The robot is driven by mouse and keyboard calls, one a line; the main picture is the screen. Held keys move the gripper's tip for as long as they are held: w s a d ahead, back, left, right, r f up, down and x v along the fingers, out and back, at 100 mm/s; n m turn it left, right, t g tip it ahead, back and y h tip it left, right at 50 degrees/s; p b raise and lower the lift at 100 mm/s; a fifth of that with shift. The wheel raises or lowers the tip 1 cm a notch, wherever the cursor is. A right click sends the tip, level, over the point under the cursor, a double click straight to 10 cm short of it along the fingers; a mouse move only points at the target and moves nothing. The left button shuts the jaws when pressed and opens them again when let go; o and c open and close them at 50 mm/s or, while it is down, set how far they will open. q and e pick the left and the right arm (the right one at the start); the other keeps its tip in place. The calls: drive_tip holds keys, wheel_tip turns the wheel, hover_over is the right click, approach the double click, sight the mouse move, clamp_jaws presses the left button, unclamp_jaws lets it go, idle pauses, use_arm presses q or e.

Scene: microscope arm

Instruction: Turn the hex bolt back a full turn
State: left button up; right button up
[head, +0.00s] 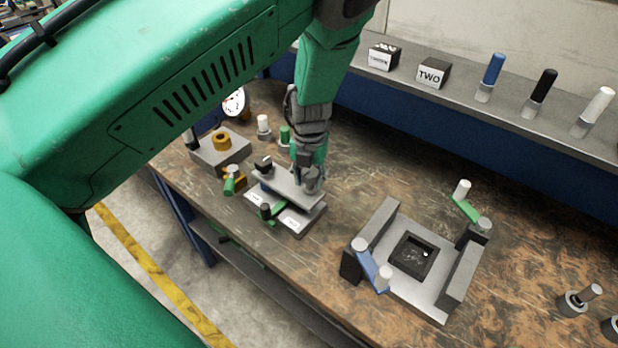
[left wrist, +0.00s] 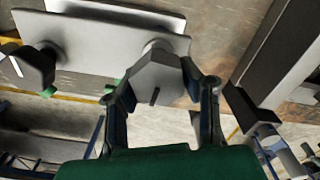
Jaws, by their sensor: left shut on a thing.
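The hex bolt (left wrist: 156,78) is a grey six-sided head with a dark line on its face, at the edge of a grey plate (left wrist: 100,32) in the left wrist view. My left gripper (left wrist: 160,82) has one finger on each side of the head and is shut on it. In the head view my left gripper (head: 309,172) reaches down to the right end of the plate (head: 284,188) on a small two-level fixture. The bolt is largely hidden there by the gripper. My right gripper is in neither view.
A black knob (left wrist: 36,66) sits on the same plate. A block with a brass ring (head: 222,140) and a dial gauge (head: 235,102) stand left of it. A fixture with a black square frame (head: 411,257) and cranks stands to the right. Bare wooden table lies between.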

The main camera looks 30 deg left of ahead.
use_arm(q)
drive_tip(key=shift+d+f+n, duration=0.1)
drive_tip(key=shift+n, duration=0.5)
drive_tip(key=o, duration=1.2)
drive_tip(key=shift+w, duration=0.1)
